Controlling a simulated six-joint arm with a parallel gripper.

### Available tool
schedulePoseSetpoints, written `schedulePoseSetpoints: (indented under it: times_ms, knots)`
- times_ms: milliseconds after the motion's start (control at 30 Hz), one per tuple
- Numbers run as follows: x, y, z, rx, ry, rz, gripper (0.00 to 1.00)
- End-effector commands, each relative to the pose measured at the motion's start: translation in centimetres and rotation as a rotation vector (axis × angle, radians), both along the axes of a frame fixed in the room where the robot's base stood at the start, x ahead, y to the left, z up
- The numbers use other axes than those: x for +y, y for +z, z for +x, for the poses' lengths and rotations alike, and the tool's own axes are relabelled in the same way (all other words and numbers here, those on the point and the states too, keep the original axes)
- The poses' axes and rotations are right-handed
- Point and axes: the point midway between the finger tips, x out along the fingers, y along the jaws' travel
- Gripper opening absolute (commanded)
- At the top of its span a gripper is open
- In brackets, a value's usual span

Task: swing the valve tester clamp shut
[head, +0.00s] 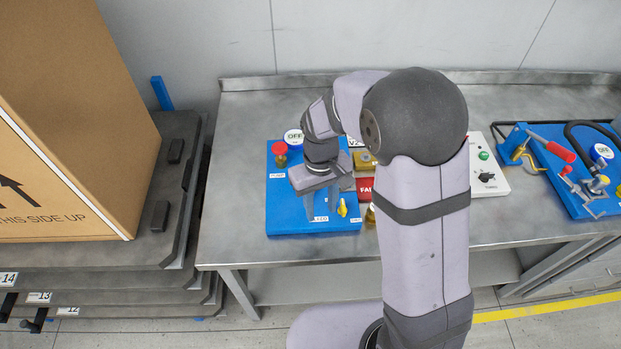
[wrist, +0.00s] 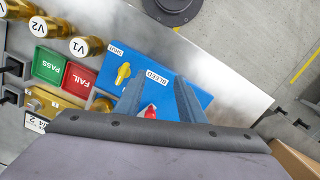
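My gripper (head: 322,205) points down over the blue board (head: 285,222) of the left station, beside its yellow knob (head: 342,208). In the wrist view its two fingers (wrist: 157,85) are apart, above the board by the BLEED label. A small red and white thing (wrist: 150,112) shows in the gap between the fingers; I cannot tell whether it is touched. No clamp can be made out on this station, and my arm hides part of it. On the right-hand blue board, a red-handled lever (head: 552,148) stands tilted by a blue bracket; I cannot tell whether it is the clamp.
A red PUMP knob (head: 280,148) stands near the gripper. Brass fittings (wrist: 88,46) and PASS (wrist: 53,63) and FAIL (wrist: 82,78) plates lie beside the board. A white switch box (head: 490,175) sits right of my arm. A large carton (head: 70,120) stands left. The bench's left end is bare.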

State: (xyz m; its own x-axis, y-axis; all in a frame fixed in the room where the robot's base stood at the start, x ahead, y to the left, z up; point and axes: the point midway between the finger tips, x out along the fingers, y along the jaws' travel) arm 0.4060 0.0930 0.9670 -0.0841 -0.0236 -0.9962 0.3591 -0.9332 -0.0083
Motion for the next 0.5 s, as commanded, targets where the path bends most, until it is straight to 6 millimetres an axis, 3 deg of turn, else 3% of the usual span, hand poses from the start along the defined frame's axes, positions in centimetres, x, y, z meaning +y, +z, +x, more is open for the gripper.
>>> schedulePoseSetpoints:
  times_ms: [33, 200, 267, 500]
  knots:
    - [0.7, 0.6, 2.3, -0.025, 0.049, 0.010, 0.36]
    - [2.2, 4.7, 8.1, -0.121, 0.257, 0.039, 0.36]
    - [2.3, 5.5, 8.7, -0.125, 0.336, 0.041, 0.36]
    - [2.0, 5.7, 7.6, -0.075, 0.546, 0.046, 0.36]
